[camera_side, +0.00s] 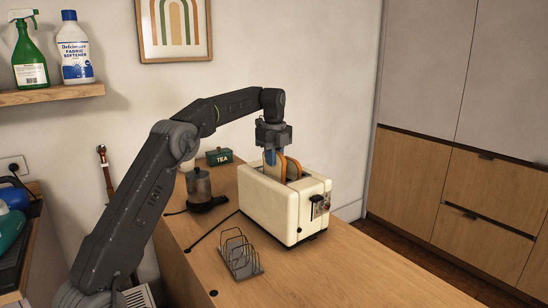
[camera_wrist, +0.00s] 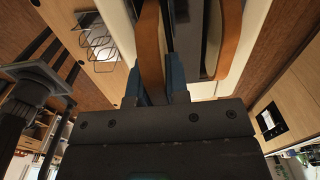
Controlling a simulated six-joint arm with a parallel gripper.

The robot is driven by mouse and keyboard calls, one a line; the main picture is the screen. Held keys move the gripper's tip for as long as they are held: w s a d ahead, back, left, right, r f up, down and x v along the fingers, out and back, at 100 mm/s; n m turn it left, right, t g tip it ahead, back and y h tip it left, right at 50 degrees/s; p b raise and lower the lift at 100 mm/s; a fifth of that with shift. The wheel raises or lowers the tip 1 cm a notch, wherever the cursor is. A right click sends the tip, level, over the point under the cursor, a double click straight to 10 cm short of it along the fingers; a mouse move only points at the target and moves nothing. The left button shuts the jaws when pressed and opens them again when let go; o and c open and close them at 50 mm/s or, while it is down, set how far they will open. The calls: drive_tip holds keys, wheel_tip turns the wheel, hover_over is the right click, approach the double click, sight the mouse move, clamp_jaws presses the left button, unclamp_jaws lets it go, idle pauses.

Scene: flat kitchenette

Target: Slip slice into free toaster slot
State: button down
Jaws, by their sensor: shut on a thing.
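The cream toaster (camera_side: 268,206) stands on the wooden counter, its slots facing up. My gripper (camera_side: 272,155) points down over it; the gripper also shows in the wrist view (camera_wrist: 157,88). Its blue fingers are shut on a bread slice (camera_wrist: 150,48), which stands on edge between them. The held slice is at the slot on the left in the wrist view. Its lower edge is hidden, so I cannot tell how deep it sits. Another slice (camera_wrist: 229,42) stands in the other slot; its brown crust shows above the toaster in the side view (camera_side: 293,169).
An empty wire toast rack (camera_side: 240,258) stands in front of the toaster. A moka pot (camera_side: 199,188) and a green tea tin (camera_side: 219,156) stand behind, to its left. The counter right of the rack is clear.

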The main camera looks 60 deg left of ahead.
drive_tip(key=c, duration=1)
unclamp_jaws()
drive_tip(key=shift+c, duration=0.2)
drive_tip(key=s+d+r+n+t, duration=0.1)
drive_tip(key=s+d+r+n, duration=0.3)
drive_tip(key=s+d, duration=0.3)
drive_tip(key=s+d+r+n+t, duration=0.2)
drive_tip(key=s+d+r+n, duration=0.15)
drive_tip(key=d, duration=0.55)
drive_tip(key=s+d+f+n+t, duration=0.1)
drive_tip(key=s+d+f+n, duration=0.2)
drive_tip(key=s, duration=0.3)
drive_tip(key=s+d+f+n, duration=0.3)
drive_tip(key=s, duration=0.4)
drive_tip(key=s+d+f+n+t, duration=0.1)
drive_tip(key=s+d+f+n, duration=0.2)
drive_tip(key=s, duration=0.4)
drive_tip(key=shift+s+d+n+t, duration=0.2)
drive_tip(key=shift+d+n+t, duration=0.1)
drive_tip(key=shift+d+n, duration=0.2)
